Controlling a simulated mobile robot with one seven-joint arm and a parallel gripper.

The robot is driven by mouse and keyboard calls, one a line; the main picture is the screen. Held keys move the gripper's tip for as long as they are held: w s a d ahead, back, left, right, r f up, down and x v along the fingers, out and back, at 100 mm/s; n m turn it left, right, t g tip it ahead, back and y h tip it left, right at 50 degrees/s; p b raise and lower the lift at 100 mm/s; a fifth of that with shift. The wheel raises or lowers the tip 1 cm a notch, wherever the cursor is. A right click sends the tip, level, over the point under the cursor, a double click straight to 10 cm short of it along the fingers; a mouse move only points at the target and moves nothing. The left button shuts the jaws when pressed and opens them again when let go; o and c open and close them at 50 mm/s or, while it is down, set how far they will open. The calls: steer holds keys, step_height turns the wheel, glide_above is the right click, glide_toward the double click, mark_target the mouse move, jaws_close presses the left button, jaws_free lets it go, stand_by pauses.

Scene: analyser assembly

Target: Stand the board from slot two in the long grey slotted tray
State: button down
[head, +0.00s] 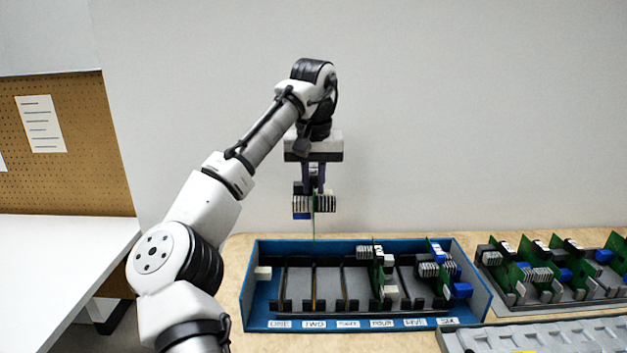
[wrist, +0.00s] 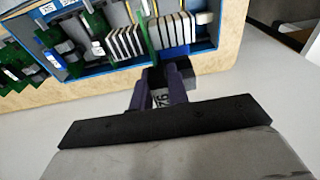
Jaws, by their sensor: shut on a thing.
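My gripper (head: 314,186) is shut on a green board (head: 315,203) with pale heatsink fins on both sides and a blue part. It hangs upright and edge-on above the blue case (head: 247,300), over the part labelled TWO, clear of the case. In the wrist view the held board (wrist: 145,32) points away from my gripper (wrist: 160,85), with fins either side. The slots labelled ONE, TWO and THREE look empty. A light grey slotted tray (head: 575,335) lies at the lower right, cut off by the frame; its visible part holds no standing board.
Boards stand in the case near FOUR (head: 380,272) and SIX (head: 438,270). A darker tray (head: 590,296) with several standing boards is right of the case, behind the light grey tray. A wall rises behind the wooden table (head: 240,250). A white bench (head: 60,255) is at left.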

steer(key=shift+f+b, duration=2.25)
steer(key=shift+f, duration=3.75)
stand_by(2.0)
